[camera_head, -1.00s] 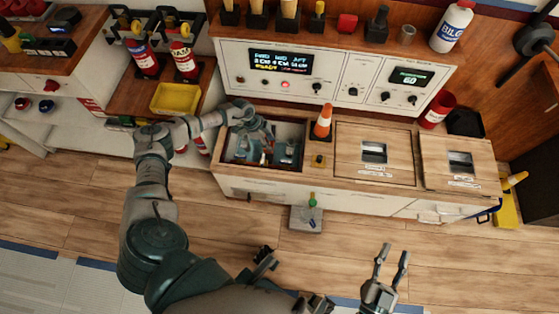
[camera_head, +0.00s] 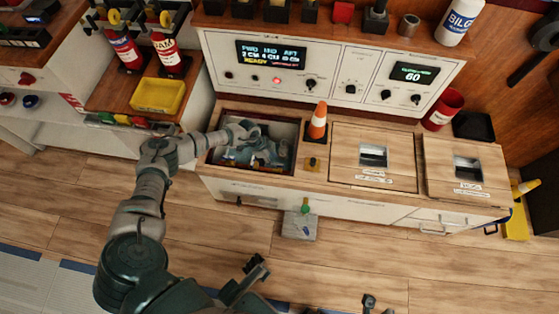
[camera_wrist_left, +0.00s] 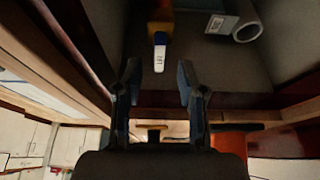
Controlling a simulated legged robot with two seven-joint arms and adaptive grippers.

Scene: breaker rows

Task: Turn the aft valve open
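My left arm reaches into the open bay (camera_head: 212,160) at the left of the low wooden-topped bench. My left gripper (camera_head: 268,152) is down inside it, over blue-grey parts that its own links partly hide. My right gripper (camera_head: 376,305) barely shows at the bottom edge.
A white pipe end (camera_wrist_left: 247,30) is right of the lever. An orange cone (camera_head: 317,122) stands beside the bay. Two hatches (camera_head: 372,178) (camera_head: 466,188) are to the right. A yellow tray (camera_head: 158,95) is at left.

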